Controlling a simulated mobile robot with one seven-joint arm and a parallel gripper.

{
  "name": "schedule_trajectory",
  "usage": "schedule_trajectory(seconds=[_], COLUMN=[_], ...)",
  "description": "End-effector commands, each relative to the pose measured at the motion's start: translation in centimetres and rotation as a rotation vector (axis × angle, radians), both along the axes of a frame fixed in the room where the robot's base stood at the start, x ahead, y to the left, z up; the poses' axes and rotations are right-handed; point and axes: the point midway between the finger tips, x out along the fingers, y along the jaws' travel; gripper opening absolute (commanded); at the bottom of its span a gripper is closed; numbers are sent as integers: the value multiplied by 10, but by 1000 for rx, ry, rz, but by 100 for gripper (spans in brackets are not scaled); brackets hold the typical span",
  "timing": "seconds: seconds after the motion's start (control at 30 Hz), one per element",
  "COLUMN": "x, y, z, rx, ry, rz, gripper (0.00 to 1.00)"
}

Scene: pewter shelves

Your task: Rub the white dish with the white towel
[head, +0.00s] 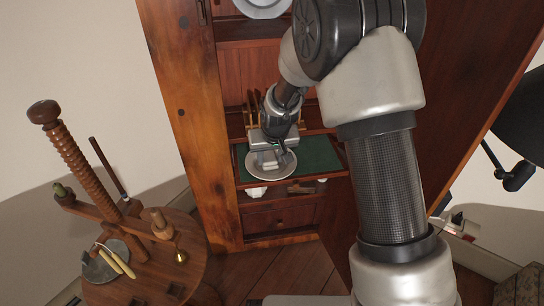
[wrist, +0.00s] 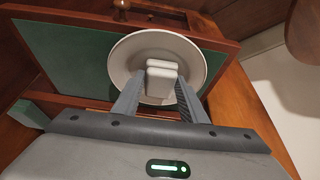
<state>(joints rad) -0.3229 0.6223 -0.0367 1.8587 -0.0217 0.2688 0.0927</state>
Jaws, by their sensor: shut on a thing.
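The white dish (head: 284,171) lies on a green-lined wooden shelf or tray (head: 316,153) of the cabinet in the head view. In the wrist view the round dish (wrist: 119,62) lies near the right end of the green surface (wrist: 75,64). The white towel (wrist: 162,67) is a small folded block between the two fingers of my gripper (wrist: 160,83). My gripper is shut on it and holds it over the dish's middle. I cannot tell whether the towel touches the dish. In the head view my gripper (head: 269,157) hides part of the dish.
The wooden cabinet (head: 192,120) has an open door (head: 455,70) at right. Another plate (head: 263,8) stands on an upper shelf. A small white item (head: 256,191) sits below the green surface. A round wooden table (head: 190,255) with a wooden screw stand (head: 75,140) is at left.

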Motion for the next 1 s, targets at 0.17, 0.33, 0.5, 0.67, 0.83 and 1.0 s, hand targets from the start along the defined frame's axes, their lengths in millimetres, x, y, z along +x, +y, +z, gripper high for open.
schedule_trajectory(seconds=[0.17,0.33,0.5,0.67,0.83,1.0], x=[2,2,2,3,3,3], y=[-11,-12,-12,-11,-11,-11], z=[-1,-1,1,13,31,48], rx=[-1,-1,-1,-1,-1,-1], ry=[2,2,2,0,0,-1], rz=[-4,-3,-3,-3,-3,-3], gripper=[20,20,20,20,20,20])
